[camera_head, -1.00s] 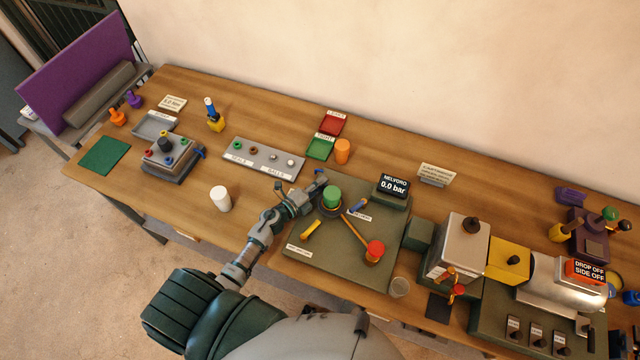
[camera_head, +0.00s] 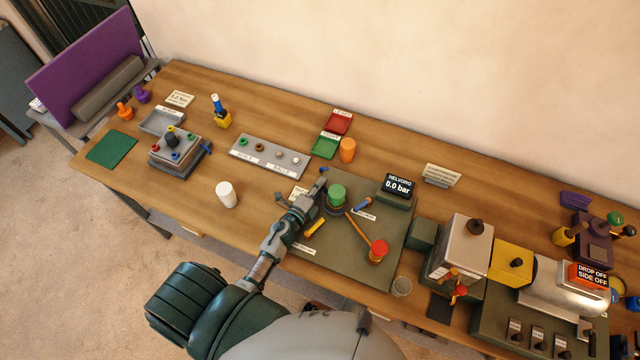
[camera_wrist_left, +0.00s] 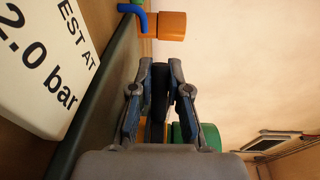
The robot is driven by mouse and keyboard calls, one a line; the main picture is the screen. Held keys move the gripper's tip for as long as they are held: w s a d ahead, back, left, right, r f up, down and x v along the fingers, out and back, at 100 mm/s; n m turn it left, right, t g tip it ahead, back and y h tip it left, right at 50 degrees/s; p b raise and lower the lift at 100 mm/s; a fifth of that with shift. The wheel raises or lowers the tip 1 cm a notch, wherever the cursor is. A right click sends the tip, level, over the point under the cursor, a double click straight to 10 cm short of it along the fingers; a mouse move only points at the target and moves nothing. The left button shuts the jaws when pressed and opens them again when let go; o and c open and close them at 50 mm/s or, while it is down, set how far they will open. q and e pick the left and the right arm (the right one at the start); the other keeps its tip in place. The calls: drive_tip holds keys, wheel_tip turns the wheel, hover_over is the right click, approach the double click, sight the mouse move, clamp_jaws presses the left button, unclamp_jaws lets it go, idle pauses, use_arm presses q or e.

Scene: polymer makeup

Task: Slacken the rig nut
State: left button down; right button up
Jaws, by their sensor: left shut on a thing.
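The green rig board (camera_head: 375,262) carries a green-capped fitting (camera_head: 337,192) on a dark round base, a red-capped fitting (camera_head: 379,248), a yellow handle (camera_head: 315,228) and a blue handle (camera_head: 361,204). My left gripper (camera_head: 320,185) is at the board's upper left, just left of the green cap. In the left wrist view, its fingers (camera_wrist_left: 160,88) are shut on a dark rounded part (camera_wrist_left: 160,80). I cannot tell for certain whether this is the rig nut. The green cap (camera_wrist_left: 208,134) shows behind the right finger. My right gripper is not in view.
A gauge (camera_head: 399,186) reading 0.0 bar stands at the board's upper right. A label (camera_wrist_left: 40,60) reading 2.0 bar lies near the gripper. An orange cylinder (camera_head: 347,150) stands behind, a white cylinder (camera_head: 226,194) to the left. Metal boxes (camera_head: 460,247) stand to the right.

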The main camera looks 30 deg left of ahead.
use_arm(q)
drive_tip(key=c, duration=1.1)
unclamp_jaws()
drive_tip(key=shift+s+d+f, duration=0.3)
drive_tip(key=shift+d+f, duration=0.1)
drive_tip(key=shift+c, duration=0.2)
drive_tip(key=shift+r, duration=0.1)
drive_tip(key=shift+d+r, duration=0.1)
drive_tip(key=shift+r, duration=0.05)
drive_tip(key=shift+w+r, duration=0.1)
drive_tip(key=shift+w, duration=0.05)
